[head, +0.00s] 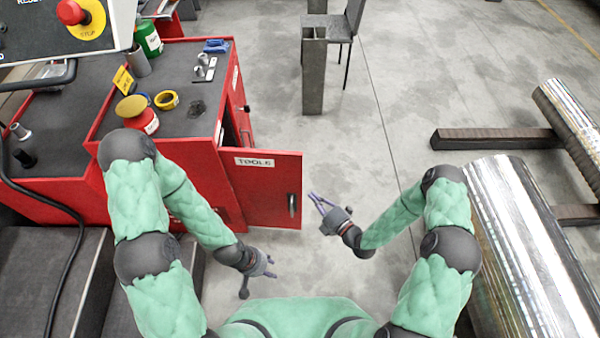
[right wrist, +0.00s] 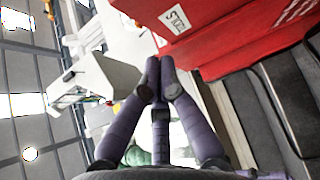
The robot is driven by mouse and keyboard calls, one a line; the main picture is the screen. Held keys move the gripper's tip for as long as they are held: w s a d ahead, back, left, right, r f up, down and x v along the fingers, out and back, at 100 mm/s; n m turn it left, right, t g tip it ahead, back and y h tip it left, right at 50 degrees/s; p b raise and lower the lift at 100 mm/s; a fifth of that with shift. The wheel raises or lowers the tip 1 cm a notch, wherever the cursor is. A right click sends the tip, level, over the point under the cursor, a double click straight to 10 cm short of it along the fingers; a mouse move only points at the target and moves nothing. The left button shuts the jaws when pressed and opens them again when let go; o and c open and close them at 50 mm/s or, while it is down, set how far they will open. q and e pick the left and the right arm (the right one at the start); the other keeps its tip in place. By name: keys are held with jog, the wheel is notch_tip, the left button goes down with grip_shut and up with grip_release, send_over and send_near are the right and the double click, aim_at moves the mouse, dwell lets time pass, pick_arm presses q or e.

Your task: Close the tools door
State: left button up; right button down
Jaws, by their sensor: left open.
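The tools door (head: 262,187) is a red panel with a white "TOOLS" label and a dark handle (head: 292,205). It stands open, swung out to the right from the red cabinet (head: 165,130). In the right wrist view, the red door (right wrist: 200,22) with its label is at the top, beyond the fingers. My right gripper (head: 314,198) is just right of the door's handle edge, with its fingers together and nothing between them; it also shows in the right wrist view (right wrist: 160,72). My left gripper (head: 272,267) is open and empty, below the door and near my body.
Tape, a red jar (head: 137,113) and small tools lie on the cabinet top. An emergency stop panel (head: 70,25) is at upper left. A large metal cylinder (head: 525,240) lies at right. A grey post (head: 314,70) stands behind.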

jog(key=b, duration=0.2)
send_near(289, 162)
jog(key=a, duration=0.4)
jog(key=shift+w+d+b, duration=0.15)
jog(key=shift+w+b, duration=0.15)
jog(key=shift+w, duration=0.7)
jog(key=shift+w+d+b, duration=0.2)
jog(key=shift+w+b, duration=0.1)
jog(key=shift+w, duration=0.75)
